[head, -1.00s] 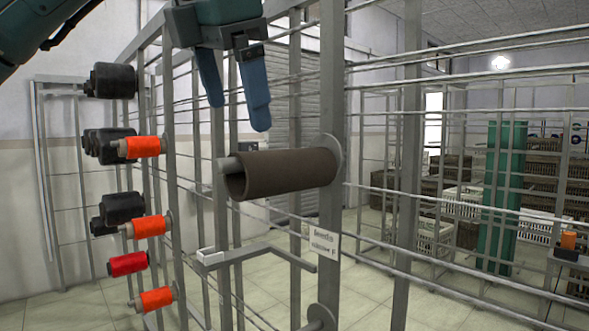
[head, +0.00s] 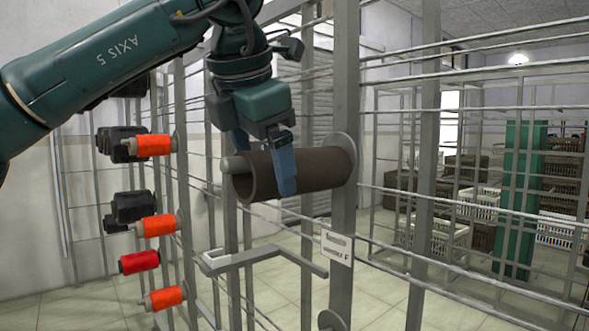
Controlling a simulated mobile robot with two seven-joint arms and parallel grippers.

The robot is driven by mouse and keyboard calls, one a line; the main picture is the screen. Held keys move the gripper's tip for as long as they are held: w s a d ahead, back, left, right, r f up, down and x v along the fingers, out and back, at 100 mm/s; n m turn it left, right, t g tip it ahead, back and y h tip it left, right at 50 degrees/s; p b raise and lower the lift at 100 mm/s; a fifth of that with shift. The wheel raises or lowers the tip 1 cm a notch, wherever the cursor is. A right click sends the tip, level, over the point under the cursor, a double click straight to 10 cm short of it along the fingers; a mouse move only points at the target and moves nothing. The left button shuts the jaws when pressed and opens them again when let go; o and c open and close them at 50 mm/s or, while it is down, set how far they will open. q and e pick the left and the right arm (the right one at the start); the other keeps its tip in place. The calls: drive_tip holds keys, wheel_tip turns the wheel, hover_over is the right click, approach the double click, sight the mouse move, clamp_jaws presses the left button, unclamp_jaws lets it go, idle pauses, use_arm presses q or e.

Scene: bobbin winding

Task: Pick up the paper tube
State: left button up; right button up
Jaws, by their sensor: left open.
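The paper tube (head: 325,168) is a dark brown hollow cylinder. It sits on a horizontal peg (head: 236,164) that sticks out from a round disc on a grey post. My left gripper (head: 264,170) is at the tube, with its blue fingers pointing down. One finger is in front of the tube near its open left end and hides part of it. The other finger is behind, mostly hidden by the tube. The jaws are open around the tube; I cannot tell whether they touch it. My right gripper is not in view.
A grey bracket (head: 262,256) juts out below the tube. A small white label (head: 337,248) is on the post. Metal rails run to the right.

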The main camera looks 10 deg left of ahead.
use_arm(q)
drive_tip(key=shift+x, duration=1.5)
drive_tip(key=shift+c, duration=0.5)
drive_tip(key=c, duration=1)
drive_tip(key=shift+r, duration=0.15)
